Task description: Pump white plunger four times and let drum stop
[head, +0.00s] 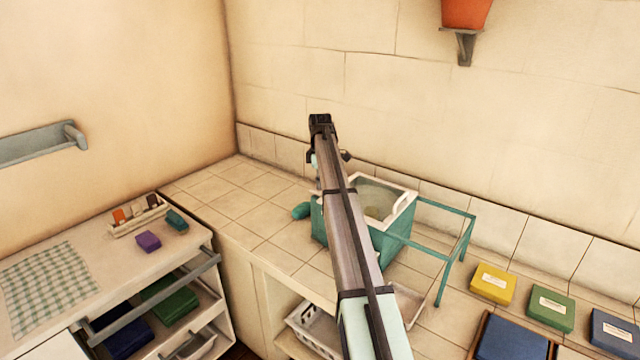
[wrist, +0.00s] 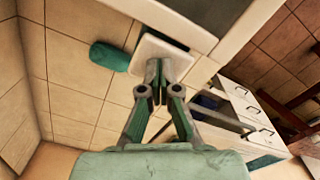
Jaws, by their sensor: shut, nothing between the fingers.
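The teal washer box (head: 396,247) stands on the tiled counter, with a pale rim around a greyish window (head: 378,200). The drum inside cannot be made out clearly, nor whether it turns. In the wrist view, the white plunger (wrist: 150,47) is a square pad beside the washer's pale rim (wrist: 200,38). My gripper (wrist: 157,72) is shut and empty, its fingertips over the plunger's near edge. Whether they touch it, and how far the plunger is pressed, I cannot tell. In the head view my arm hides the plunger and the fingertips.
A teal rounded object (head: 302,211) lies on the counter left of the washer; it also shows in the wrist view (wrist: 110,56). A teal frame (head: 455,240) juts from the washer's right. Yellow (head: 493,284) and green (head: 551,307) boxes lie farther right.

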